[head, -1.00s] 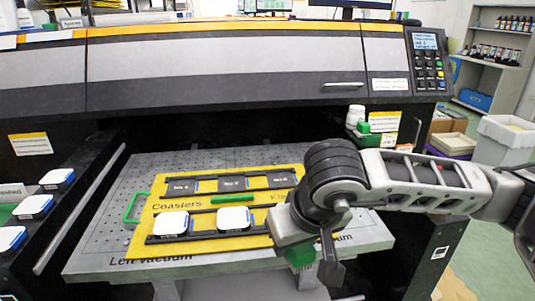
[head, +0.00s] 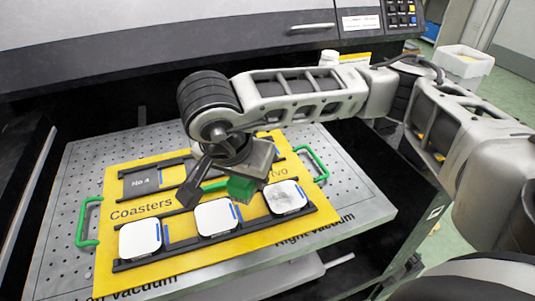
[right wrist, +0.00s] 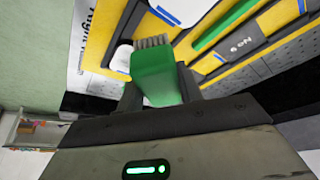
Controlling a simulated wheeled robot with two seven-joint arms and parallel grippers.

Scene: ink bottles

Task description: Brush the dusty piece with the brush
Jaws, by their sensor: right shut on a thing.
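Three white square pieces with rounded corners lie in the front row of the yellow jig (head: 117,273). The left piece (head: 140,240) and the middle piece (head: 217,217) look clean; the right piece (head: 286,198) has grey specks and is the dusty one. My right gripper (head: 222,187) is shut on the green brush (head: 241,189) and holds it over the jig, just left of the dusty piece in the head view. In the right wrist view, the brush (right wrist: 155,76) sits between the fingers with its grey bristles (right wrist: 151,42) pointing away. Whether the bristles touch anything cannot be told. My left gripper is not in view.
The jig lies on a grey perforated bed (head: 80,190). Green side handles stand at its left (head: 88,221) and right (head: 313,162). The dark printer body (head: 180,40) rises behind and overhangs the bed.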

